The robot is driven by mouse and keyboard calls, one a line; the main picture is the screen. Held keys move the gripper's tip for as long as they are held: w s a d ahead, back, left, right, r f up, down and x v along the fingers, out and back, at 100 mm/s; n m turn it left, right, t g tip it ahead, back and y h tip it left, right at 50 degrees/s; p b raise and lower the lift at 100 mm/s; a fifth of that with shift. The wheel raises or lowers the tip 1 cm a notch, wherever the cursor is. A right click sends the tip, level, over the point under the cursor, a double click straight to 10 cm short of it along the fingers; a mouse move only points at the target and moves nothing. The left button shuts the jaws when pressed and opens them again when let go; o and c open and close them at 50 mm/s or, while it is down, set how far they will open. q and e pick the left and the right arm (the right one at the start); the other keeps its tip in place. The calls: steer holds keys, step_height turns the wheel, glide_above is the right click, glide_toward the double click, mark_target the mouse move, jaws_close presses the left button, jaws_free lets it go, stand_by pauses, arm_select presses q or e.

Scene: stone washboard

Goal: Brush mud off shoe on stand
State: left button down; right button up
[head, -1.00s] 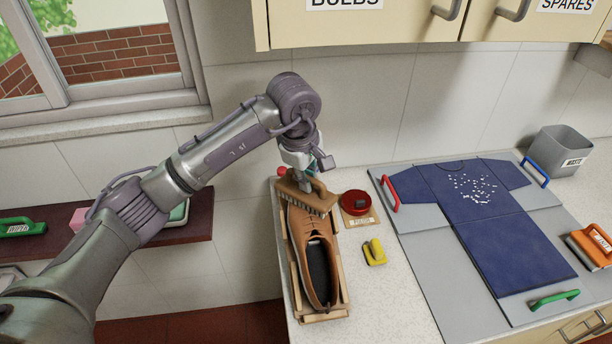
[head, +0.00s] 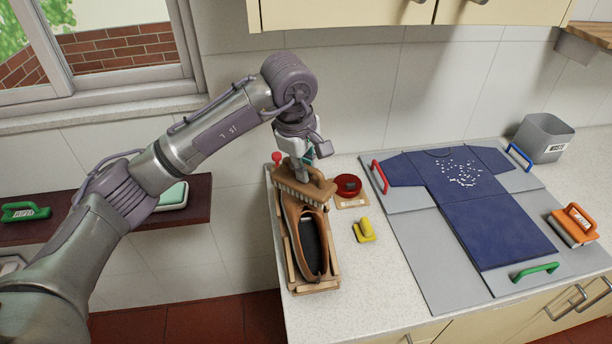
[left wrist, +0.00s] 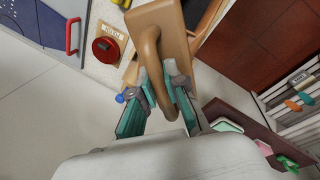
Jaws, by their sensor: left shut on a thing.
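A brown shoe (head: 312,262) lies on a wooden stand (head: 287,255) at the counter's left edge, its toe towards the wall. My left gripper (head: 299,174) is shut on the handle of a wooden brush (head: 318,192). In the left wrist view, the gripper's teal fingers (left wrist: 158,92) close around the curved handle of the brush (left wrist: 165,22). The brush is over the toe end of the shoe and hides it; I cannot tell whether the bristles touch. No mud is clearly visible on the exposed part of the shoe. My right gripper is out of view.
A red round tin (head: 347,185) and a yellow-handled tool (head: 364,231) stand just right of the stand. A blue shirt (head: 460,200) lies on a grey folding board (head: 415,235). An orange-handled tool (head: 574,225) and a grey bin (head: 543,137) are farther right.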

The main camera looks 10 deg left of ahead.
arm_select(q)
steer(key=shift+w+a+r+p, duration=0.15)
steer(key=shift+w+r+p, duration=0.15)
steer(key=shift+r, duration=0.65)
steer(key=shift+r+p, duration=0.35)
steer(key=shift+r, duration=0.05)
steer(key=shift+p+v, duration=0.45)
steer(key=shift+v, duration=0.75)
steer(key=shift+w, duration=0.2)
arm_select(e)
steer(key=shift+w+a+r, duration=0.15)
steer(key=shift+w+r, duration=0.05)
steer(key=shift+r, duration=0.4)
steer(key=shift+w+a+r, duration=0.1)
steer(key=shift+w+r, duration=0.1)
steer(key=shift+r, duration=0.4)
arm_select(q)
steer(key=shift+f, duration=0.1)
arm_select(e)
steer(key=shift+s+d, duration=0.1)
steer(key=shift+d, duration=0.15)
